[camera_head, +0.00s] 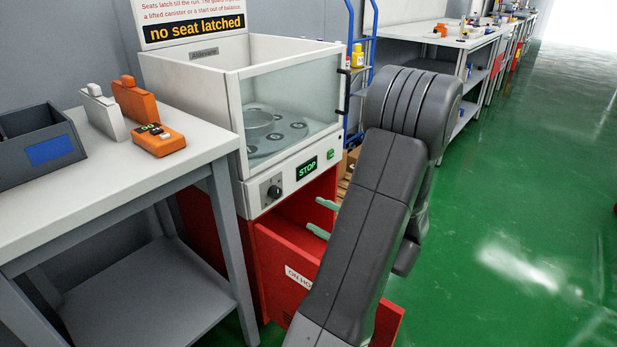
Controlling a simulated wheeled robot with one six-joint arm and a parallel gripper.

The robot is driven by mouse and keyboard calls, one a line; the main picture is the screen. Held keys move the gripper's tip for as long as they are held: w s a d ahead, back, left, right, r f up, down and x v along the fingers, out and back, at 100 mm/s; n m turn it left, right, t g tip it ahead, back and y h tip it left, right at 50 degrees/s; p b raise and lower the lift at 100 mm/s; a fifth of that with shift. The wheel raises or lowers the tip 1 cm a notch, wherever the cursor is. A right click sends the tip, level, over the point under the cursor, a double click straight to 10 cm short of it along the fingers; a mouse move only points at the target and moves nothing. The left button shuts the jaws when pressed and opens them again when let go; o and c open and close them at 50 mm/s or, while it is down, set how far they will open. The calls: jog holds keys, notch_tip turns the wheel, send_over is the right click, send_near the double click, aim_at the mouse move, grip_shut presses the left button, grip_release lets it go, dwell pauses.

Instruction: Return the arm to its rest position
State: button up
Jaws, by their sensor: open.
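My arm (370,210) rises from the bottom middle, bends at a dark grey elbow at the top, and folds back down behind itself. Two pale green fingers of my gripper (313,213) stick out to the left from behind the arm, apart from each other with nothing seen between them. They are in front of the machine, over the open red drawer (285,255). The rest of the gripper and the wrist are mostly hidden by the arm.
The white machine (192,92) has a clear-walled tub and a STOP display (307,168); its sign reads "no seat latched". A left bench (60,215) holds a grey bin (35,150), a white canister (103,112) and orange devices (135,102). Green floor on the right is clear.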

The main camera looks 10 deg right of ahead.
aim_at(279, 194)
jog(key=b+x, duration=0.3)
jog(key=x, duration=1)
jog(key=shift+w+a, duration=0.15)
jog(key=shift+a, duration=0.05)
